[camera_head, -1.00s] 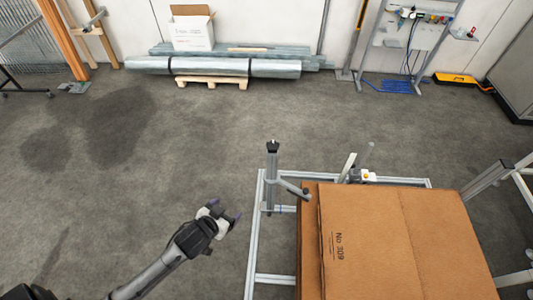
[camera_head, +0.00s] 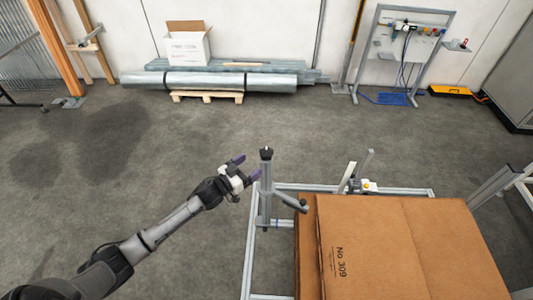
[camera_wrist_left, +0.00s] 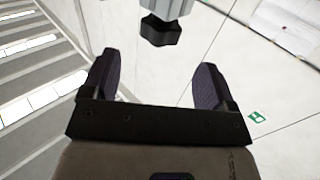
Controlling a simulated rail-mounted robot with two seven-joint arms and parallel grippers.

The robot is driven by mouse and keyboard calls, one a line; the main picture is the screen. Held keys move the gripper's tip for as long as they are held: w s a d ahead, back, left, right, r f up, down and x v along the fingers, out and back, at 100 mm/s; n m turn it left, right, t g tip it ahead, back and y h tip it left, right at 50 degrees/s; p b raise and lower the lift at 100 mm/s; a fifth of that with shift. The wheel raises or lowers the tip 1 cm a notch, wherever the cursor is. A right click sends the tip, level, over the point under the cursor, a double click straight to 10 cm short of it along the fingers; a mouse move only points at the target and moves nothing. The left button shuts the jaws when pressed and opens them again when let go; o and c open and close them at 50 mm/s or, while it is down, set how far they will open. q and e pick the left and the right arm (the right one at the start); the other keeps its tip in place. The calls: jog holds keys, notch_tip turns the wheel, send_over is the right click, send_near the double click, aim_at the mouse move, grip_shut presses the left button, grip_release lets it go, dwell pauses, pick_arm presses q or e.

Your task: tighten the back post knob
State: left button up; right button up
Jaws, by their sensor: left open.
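A grey upright post (camera_head: 266,190) stands at the back left corner of the aluminium frame, with a black knob (camera_head: 266,152) on its top. A short side arm juts from the post toward the box and ends in a dark tip (camera_head: 303,204). My left gripper (camera_head: 247,167) is just left of the post top, its dark purple fingers spread and empty. In the left wrist view a black lobed knob (camera_wrist_left: 160,31) on a grey piece sits at the top, beyond and apart from the open fingers (camera_wrist_left: 156,64). My right gripper is out of view.
A large brown cardboard box (camera_head: 400,245) fills the frame right of the post. The aluminium frame rail (camera_head: 252,245) runs along its left side. More uprights and a small yellow part (camera_head: 366,186) stand at the back. The floor to the left is clear.

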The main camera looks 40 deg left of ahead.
aim_at(266, 152)
pick_arm(q)
jog(key=w, duration=0.5)
jog(key=w+d, duration=0.1)
jog(key=w, duration=0.2)
jog(key=shift+w, duration=0.25)
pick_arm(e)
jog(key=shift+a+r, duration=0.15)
pick_arm(q)
jog(key=shift+c, duration=0.4)
jog(key=c, duration=0.8)
